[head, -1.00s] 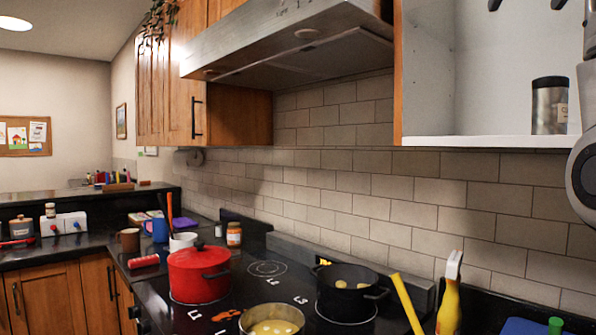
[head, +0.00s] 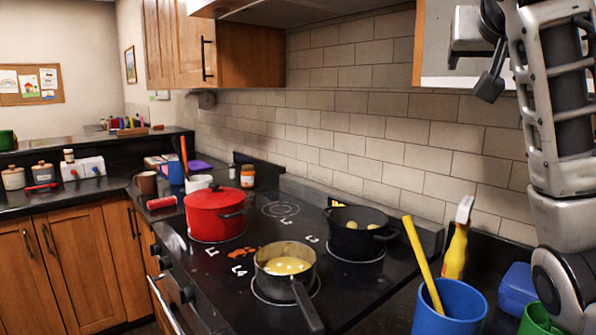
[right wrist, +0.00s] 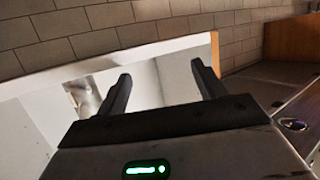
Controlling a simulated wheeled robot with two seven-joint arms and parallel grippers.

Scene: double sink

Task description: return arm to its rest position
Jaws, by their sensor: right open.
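My right arm stands upright at the right of the head view. Its right gripper (head: 488,52) is open and empty in front of the wall cabinet (head: 434,45). In the right wrist view its two dark fingers (right wrist: 160,73) are spread apart with nothing between them. The pale open cabinet (right wrist: 30,125) lies beyond them, with a blurred shiny metal item (right wrist: 83,97) inside. My left gripper is not in view.
The stove holds a red pot (head: 215,213), a black pot (head: 356,235) and a saucepan (head: 285,268) with yellow contents. A blue cup (head: 448,310) and a yellow bottle (head: 456,252) stand near my arm. The range hood (head: 300,10) is above.

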